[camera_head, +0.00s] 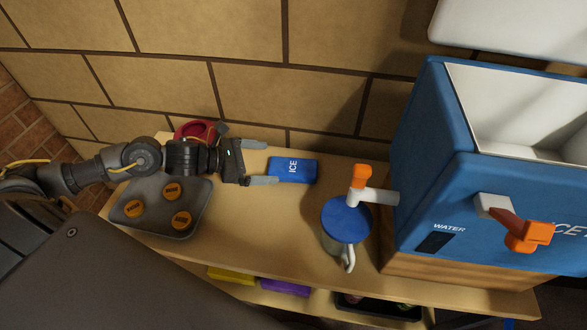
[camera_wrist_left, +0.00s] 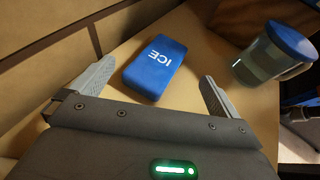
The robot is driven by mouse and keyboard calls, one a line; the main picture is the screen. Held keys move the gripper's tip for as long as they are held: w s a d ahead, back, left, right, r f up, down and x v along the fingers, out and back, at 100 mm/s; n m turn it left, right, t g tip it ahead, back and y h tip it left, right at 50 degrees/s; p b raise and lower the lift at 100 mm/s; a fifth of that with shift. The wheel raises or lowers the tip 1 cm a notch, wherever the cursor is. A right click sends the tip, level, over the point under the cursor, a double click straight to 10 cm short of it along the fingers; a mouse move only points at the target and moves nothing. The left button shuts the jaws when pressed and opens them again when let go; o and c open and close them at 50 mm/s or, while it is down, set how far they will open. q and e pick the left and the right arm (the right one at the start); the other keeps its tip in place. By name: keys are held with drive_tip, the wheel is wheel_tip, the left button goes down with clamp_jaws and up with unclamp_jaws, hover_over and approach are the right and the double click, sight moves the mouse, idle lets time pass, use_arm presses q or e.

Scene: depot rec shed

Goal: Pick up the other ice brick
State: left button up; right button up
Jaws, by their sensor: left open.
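A blue ice brick (camera_head: 292,170) marked ICE lies flat on the wooden shelf top, near the wall. It also shows in the left wrist view (camera_wrist_left: 154,68), ahead of and between the two fingers. My left gripper (camera_head: 262,163) is open and empty, just left of the brick, its fingers pointing at the brick's near end. In the wrist view the left gripper (camera_wrist_left: 154,92) has its fingers spread wider than the brick, and they do not touch it. My right gripper is not in view.
A blue-lidded jug (camera_head: 346,222) stands right of the brick, under an orange tap on the blue water cooler (camera_head: 425,160). A grey tray (camera_head: 199,212) with orange discs lies at left, and a red object (camera_head: 196,130) sits behind my arm. Items lie on a lower shelf.

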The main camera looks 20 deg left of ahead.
sight(292, 166)
use_arm(q)
drive_tip(key=shift+x, duration=0.9)
drive_tip(key=shift+w+d+f, duration=0.2)
drive_tip(key=shift+d, duration=0.05)
drive_tip(key=x, duration=0.2)
drive_tip(key=f+p+x, duration=0.1)
drive_tip(key=x, duration=0.1)
drive_tip(key=shift+w+f, duration=0.1)
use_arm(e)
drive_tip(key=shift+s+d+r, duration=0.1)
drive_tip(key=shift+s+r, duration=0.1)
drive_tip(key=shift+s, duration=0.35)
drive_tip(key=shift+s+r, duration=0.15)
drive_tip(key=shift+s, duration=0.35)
